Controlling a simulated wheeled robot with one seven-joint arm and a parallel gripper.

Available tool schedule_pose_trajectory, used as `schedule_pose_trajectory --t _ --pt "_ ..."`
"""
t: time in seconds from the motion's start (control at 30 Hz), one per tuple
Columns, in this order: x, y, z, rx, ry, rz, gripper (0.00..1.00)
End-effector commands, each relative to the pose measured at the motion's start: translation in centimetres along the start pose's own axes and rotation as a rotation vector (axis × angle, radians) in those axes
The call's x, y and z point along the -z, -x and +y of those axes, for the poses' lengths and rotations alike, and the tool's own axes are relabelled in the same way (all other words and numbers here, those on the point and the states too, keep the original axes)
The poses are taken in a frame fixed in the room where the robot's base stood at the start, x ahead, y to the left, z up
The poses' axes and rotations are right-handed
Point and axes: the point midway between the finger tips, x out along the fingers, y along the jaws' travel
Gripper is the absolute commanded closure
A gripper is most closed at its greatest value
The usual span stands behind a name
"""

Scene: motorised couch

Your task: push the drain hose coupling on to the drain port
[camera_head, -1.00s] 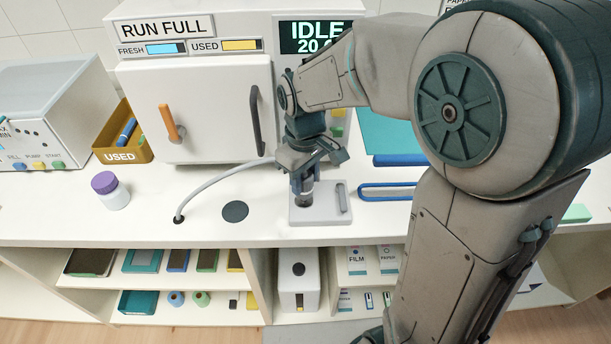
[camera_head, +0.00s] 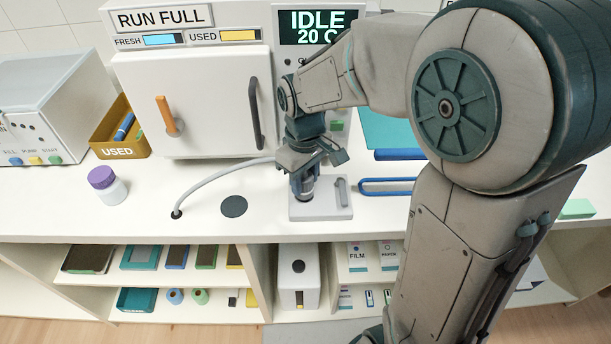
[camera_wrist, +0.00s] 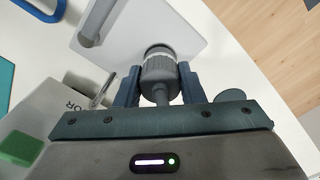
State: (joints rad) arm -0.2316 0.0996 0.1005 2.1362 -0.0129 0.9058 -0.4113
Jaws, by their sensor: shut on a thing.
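My gripper (camera_head: 303,190) points down over a pale plate (camera_head: 325,209) on the counter. It is shut on the grey ribbed drain hose coupling (camera_wrist: 159,82), which sits between the two blue-grey fingers in the wrist view. A light ring shows at the coupling's far end, against the plate. The drain port itself is hidden under the coupling, and I cannot tell how far the coupling sits on it. The grey hose (camera_head: 220,175) arcs left from my gripper to a small hole in the counter.
A lever handle (camera_head: 341,191) stands on the plate's right side. A white-doored machine (camera_head: 200,105) rises behind. A purple-capped bottle (camera_head: 107,185), a mustard "USED" bin (camera_head: 119,140) and a blue loop handle (camera_head: 388,187) lie around. The counter's front edge is close.

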Motion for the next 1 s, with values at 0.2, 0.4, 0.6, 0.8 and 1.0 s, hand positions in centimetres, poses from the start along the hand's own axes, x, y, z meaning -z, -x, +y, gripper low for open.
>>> schedule_pose_trajectory --t 0.2,0.4,0.6,0.8,1.0 --pt "0.0 -0.6 0.0 0.000 0.000 0.000 0.88" --pt "0.0 -0.6 0.0 0.000 0.000 0.000 0.39" --pt "0.0 -0.6 0.0 0.000 0.000 -0.001 0.39" --pt "0.1 0.8 0.0 -0.001 0.000 0.002 0.39" --pt "0.1 5.1 0.1 -0.003 0.000 0.005 0.39"
